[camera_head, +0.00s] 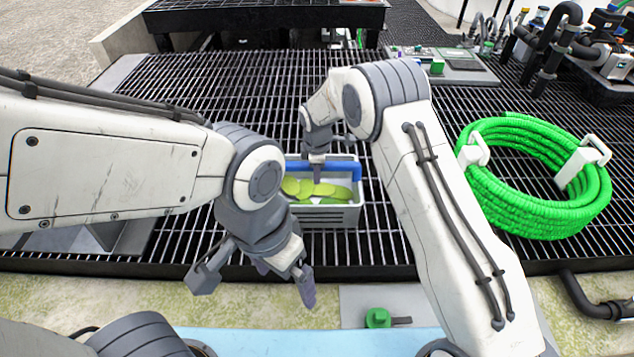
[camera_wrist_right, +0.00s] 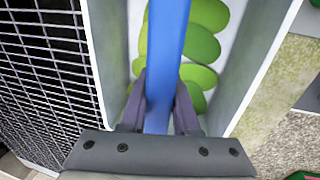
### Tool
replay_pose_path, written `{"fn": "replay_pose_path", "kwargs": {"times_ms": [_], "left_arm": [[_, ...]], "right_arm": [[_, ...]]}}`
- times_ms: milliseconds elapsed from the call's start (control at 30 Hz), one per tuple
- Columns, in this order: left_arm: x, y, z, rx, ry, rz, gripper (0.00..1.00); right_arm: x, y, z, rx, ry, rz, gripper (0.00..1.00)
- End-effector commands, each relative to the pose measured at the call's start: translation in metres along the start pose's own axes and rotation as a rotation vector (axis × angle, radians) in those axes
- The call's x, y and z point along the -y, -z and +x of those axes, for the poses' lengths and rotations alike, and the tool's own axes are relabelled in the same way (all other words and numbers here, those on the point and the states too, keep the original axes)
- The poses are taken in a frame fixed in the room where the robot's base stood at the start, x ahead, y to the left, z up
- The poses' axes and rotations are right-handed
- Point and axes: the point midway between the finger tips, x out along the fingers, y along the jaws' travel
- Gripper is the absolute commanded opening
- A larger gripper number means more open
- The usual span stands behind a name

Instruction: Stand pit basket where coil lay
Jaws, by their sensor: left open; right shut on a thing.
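The pit basket (camera_head: 330,215) is a grey bin with green discs inside and a blue handle (camera_head: 357,170) across its top. It is over the grating near its front edge, upright; I cannot tell whether it touches the grating. My right gripper (camera_head: 317,172) is shut on the blue handle; in the right wrist view its fingers (camera_wrist_right: 160,105) are on both sides of the handle (camera_wrist_right: 168,60). The green coil (camera_head: 485,195), with white clips, lies on the grating to the right. My left gripper (camera_head: 253,290) is open and empty, in front of the grating, left of and below the basket.
The dark grating (camera_head: 190,85) has clear room behind and left of the basket. A board with a green block (camera_head: 437,67) lies at the back. Black pipes and fittings (camera_head: 560,40) stand at the back right. A green valve (camera_head: 378,317) is near the front.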

Motion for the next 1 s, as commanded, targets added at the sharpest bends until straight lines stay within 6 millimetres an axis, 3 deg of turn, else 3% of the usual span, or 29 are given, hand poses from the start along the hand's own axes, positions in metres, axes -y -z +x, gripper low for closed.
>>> {"fn": "replay_pose_path", "kwargs": {"times_ms": [300, 667, 700, 767, 1000], "left_arm": [[0.0, 0.0, 0.005, 0.0, 0.0, 0.0, 1.0], [0.0, 0.0, 0.006, 0.0, 0.0, 0.0, 1.0], [0.0, 0.0, 0.006, 0.0, 0.0, 0.0, 1.0], [0.0, 0.0, 0.005, 0.0, 0.0, 0.0, 1.0], [0.0, 0.0, 0.005, 0.0, 0.0, 0.0, 1.0]], "right_arm": [[0.006, 0.0, 0.036, 0.0, -0.001, 0.0, 0.0], [0.007, 0.0, 0.041, 0.0, -0.002, 0.0, 0.0], [0.008, 0.0, 0.043, 0.0, 0.0, 0.0, 0.33], [0.008, 0.0, 0.042, 0.0, 0.0, 0.0, 0.56], [0.008, 0.0, 0.042, 0.0, 0.0, 0.0, 0.59]]}}
